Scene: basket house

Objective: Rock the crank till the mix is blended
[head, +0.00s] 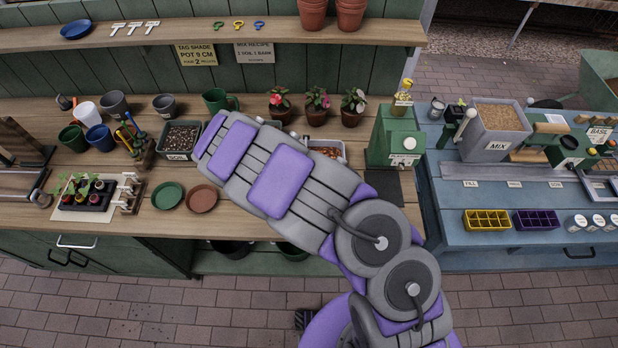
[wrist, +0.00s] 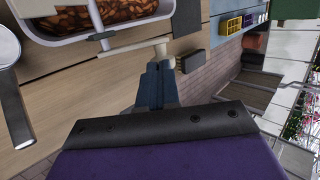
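A grey box labelled MIX (head: 498,118) stands on the blue bench at the right in the head view, filled with a tan, grainy material. My gripper (wrist: 158,75) shows in the wrist view, over the wooden bench's front edge and apart from the MIX box. A pale handle-like piece (wrist: 162,52) is at its fingertips; I cannot tell whether it is gripped. My arm hides the gripper in the head view.
A white bin of brown chips (wrist: 62,32) is beside the gripper. A green box (head: 395,137) stands near the gap between benches. Yellow (head: 487,220) and purple (head: 535,220) trays sit at the blue bench's front.

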